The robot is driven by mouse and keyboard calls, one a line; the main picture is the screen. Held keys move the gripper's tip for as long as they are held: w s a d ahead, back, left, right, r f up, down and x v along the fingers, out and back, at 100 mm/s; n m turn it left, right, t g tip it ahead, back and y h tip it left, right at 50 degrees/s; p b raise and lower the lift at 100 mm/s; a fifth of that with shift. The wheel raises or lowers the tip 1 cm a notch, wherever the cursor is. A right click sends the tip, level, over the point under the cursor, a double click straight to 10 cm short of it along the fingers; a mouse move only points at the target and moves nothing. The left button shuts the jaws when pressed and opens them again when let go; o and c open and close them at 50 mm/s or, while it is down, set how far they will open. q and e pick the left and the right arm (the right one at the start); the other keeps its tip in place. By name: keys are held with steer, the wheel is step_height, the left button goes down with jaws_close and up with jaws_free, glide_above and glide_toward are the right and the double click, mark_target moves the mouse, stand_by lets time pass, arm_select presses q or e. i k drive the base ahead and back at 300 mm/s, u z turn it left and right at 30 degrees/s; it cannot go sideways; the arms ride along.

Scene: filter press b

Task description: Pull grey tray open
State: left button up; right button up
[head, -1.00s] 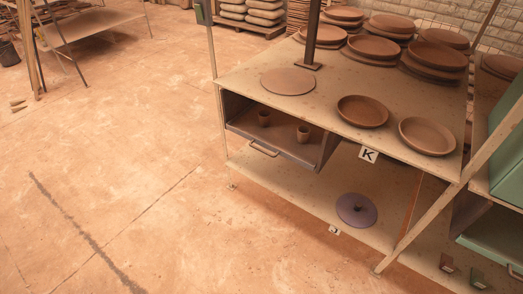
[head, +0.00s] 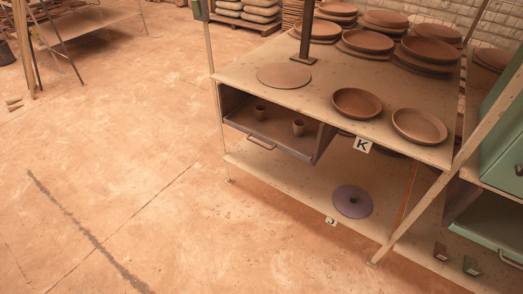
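The grey tray (head: 292,150) sits in an open-fronted grey housing (head: 235,103) under the left part of the table top. Its front edge has a pale bar handle (head: 261,142). Two small brown cups (head: 299,127) and (head: 261,112) stand in it. Neither of my grippers shows in the head view.
The table (head: 240,72) bears a round brown board (head: 284,76), shallow bowls (head: 357,103) and stacked plates. A purple disc (head: 352,201) lies on the lower shelf. Green cabinets (head: 497,217) stand at right behind a slanted post (head: 440,190). The floor (head: 120,150) at left is clear.

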mark_target(277, 131)
steer(key=z, duration=0.25)
steer(key=i, duration=0.75)
steer(key=u, duration=1.15)
steer(key=i, duration=0.25)
steer(key=u, duration=0.3)
